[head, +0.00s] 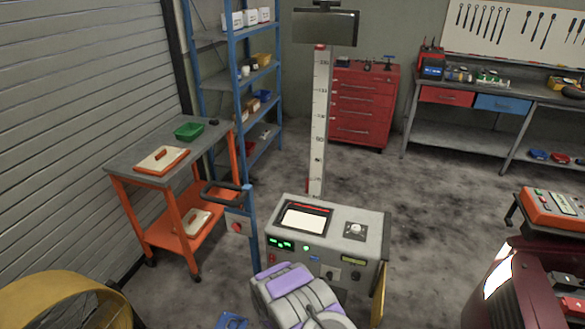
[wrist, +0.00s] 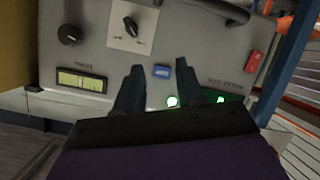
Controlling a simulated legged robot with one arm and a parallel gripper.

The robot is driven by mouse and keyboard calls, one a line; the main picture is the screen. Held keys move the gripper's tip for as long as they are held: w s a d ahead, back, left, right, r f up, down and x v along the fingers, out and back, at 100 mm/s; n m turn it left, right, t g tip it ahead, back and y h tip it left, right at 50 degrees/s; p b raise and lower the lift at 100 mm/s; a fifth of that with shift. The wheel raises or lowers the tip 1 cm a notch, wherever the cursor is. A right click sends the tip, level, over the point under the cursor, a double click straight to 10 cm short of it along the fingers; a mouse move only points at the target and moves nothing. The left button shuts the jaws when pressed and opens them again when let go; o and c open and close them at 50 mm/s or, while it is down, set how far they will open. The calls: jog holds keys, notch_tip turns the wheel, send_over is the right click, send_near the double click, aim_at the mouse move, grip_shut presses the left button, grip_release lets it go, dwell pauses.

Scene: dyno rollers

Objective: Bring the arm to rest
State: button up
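My arm (head: 295,295) shows its purple and grey links at the bottom middle of the head view, in front of the grey console (head: 375,226). My gripper (wrist: 160,66) shows in the wrist view with its two dark fingers apart and nothing between them. The fingers point at the console's control face (wrist: 200,60), close to a blue button (wrist: 162,72) and a lit green button (wrist: 172,101). I cannot tell whether they touch it. The fingers cannot be made out in the head view.
An orange cart (head: 118,166) with trays stands left, and blue shelves (head: 238,100) behind. A yellow round housing (head: 60,290) is at lower left. A dark red machine (head: 515,295) is at lower right. Open floor (head: 425,195) lies right of the console.

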notch_tip(320, 180, up, 14)
jog(key=a+m+g+y, duration=0.2)
jog(key=g+y, duration=0.1)
jog(key=g, duration=0.1)
jog(key=s+r+g+y, duration=0.2)
jog(key=s+r+g, duration=0.1)
jog(key=s+r, duration=0.75)
jog(key=s+d+r+g, duration=0.2)
jog(key=s+r, duration=0.3)
jog(key=s, duration=0.6)
jog(key=s+d+r+g, duration=0.3)
jog(key=s+r, duration=0.3)
jog(key=s, duration=0.6)
jog(key=s+d+r+g, duration=0.2)
jog(key=s+d+r, duration=0.3)
jog(key=s, duration=0.7)
jog(key=shift+s+r+n+g+h, duration=0.3)
jog(key=shift+r+n, duration=0.1)
jog(key=shift+r, duration=0.3)
jog(key=shift+w, duration=0.1)
jog(key=shift+c, duration=0.4)
